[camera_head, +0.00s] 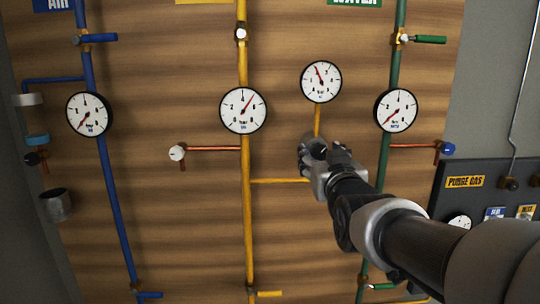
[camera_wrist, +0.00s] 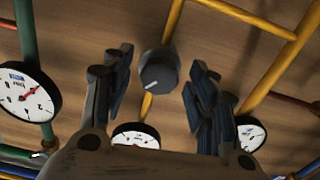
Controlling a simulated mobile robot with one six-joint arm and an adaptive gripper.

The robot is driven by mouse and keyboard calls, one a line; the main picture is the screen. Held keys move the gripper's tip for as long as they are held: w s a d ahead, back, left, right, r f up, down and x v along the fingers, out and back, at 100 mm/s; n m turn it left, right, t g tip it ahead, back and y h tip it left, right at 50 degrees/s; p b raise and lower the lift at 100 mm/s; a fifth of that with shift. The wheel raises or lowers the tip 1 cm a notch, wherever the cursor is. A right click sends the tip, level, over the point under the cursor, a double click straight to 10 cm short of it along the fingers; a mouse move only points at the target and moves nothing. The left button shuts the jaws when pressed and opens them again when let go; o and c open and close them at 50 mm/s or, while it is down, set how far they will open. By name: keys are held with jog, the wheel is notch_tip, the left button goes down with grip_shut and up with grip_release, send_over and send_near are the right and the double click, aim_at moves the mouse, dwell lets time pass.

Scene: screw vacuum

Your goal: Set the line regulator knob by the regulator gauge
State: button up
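The regulator knob (camera_wrist: 158,71) is a dark grey round knob with a white pointer mark, which points to the lower left in the wrist view. In the head view the knob (camera_head: 318,150) shows among my gripper's fingers. My gripper (camera_wrist: 161,66) is open, one finger on each side of the knob, with a gap visible on both sides. The regulator gauge (camera_head: 321,81) sits above the knob on a short yellow pipe; its red needle points up and slightly left. In the wrist view my gripper's body partly hides this gauge (camera_wrist: 136,136). Its numbers are too small to read surely.
A yellow pipe (camera_head: 246,210) with its own gauge (camera_head: 243,110) stands left of my gripper. A green pipe (camera_head: 388,60) with a gauge (camera_head: 396,110) stands to the right. A blue pipe (camera_head: 112,200) is far left. A dark purge gas panel (camera_head: 485,195) is at right.

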jog(key=c, duration=1)
jog(key=shift+o, duration=0.2)
jog(key=shift+b, duration=0.35)
jog(key=m+b, duration=0.3)
jog(key=shift+f, duration=0.15)
jog(key=m+b, duration=0.3)
jog(key=b, duration=0.1)
jog(key=shift+a+m, duration=0.1)
jog(key=shift+m, duration=0.2)
jog(key=m+b, duration=0.3)
jog(key=shift+r+m+b, duration=0.25)
jog(key=shift+m+b, duration=0.25)
jog(key=shift+m, duration=1.1)
